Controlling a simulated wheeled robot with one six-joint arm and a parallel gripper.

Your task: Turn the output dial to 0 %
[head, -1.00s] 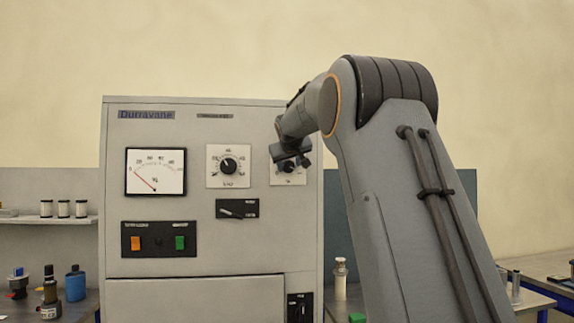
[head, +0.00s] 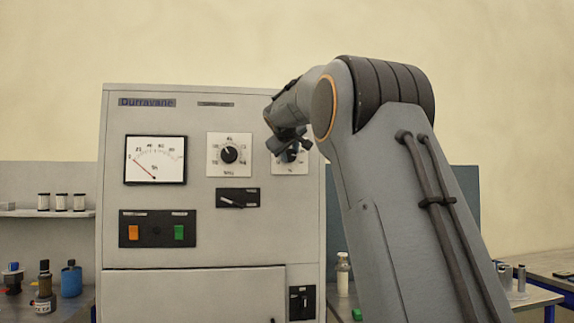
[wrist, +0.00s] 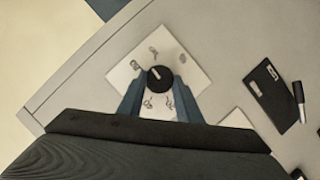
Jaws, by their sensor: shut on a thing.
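The dial on the right (head: 290,156) has a black knob on a white scale plate marked %, and my wrist covers much of it in the head view. In the wrist view the round black knob (wrist: 160,79) with a pale pointer line sits between the fingertips. My gripper (wrist: 160,90) is shut on this knob, its blue-grey fingers on either side; it also shows in the head view (head: 290,142). The scale numbers are too blurred to read. A % meter (head: 155,160) on the left of the panel has its red needle at the low end.
A similar dial (head: 229,154) is left of the held one. Below it is a black switch plate (head: 238,198), and further left are an orange button (head: 133,232) and a green button (head: 179,232). Shelves and benches with bottles flank the cabinet.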

